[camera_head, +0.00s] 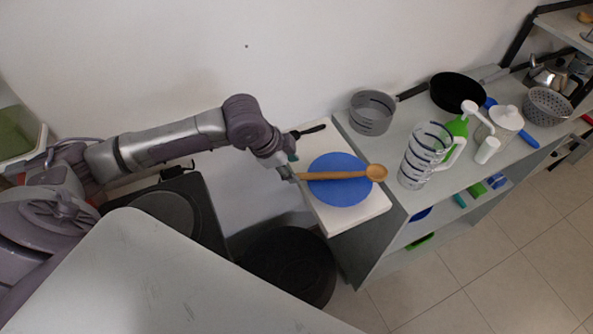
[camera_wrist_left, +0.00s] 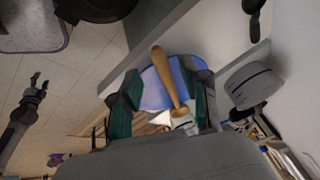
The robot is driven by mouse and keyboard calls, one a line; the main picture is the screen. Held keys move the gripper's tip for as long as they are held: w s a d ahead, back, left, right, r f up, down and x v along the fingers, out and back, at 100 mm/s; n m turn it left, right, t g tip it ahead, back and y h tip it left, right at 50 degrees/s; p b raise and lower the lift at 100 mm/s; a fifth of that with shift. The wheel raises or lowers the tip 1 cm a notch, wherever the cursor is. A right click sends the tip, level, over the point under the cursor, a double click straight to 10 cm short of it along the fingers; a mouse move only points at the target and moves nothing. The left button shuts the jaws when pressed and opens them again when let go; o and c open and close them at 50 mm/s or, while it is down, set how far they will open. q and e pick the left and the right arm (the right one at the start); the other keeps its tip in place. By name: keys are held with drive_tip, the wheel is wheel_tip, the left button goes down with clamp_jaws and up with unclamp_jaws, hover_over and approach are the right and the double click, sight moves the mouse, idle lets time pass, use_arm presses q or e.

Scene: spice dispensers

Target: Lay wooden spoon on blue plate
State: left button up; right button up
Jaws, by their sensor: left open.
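The wooden spoon (camera_head: 336,175) lies across the blue plate (camera_head: 341,194), its bowl reaching past the plate's right edge and its handle end past the left edge. The plate rests on a white board. My left gripper (camera_head: 289,174) is open at the handle end, low over the board's left side. In the left wrist view the spoon (camera_wrist_left: 166,77) runs over the plate (camera_wrist_left: 187,80), its near end between the gripper's spread green fingers (camera_wrist_left: 165,102). Contact is unclear. What looks like my right gripper (camera_wrist_left: 38,87) is small at that view's left, its jaws unclear.
A white board (camera_head: 370,211) lies under the plate, with a black-handled utensil (camera_head: 309,131) behind. A clear measuring jug (camera_head: 412,165) and a grey pot (camera_head: 372,112) stand to the right. A dark round bin (camera_head: 285,265) stands below on the floor.

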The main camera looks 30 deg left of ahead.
use_arm(q)
drive_tip(key=v, duration=0.8)
drive_tip(key=shift+s, duration=0.1)
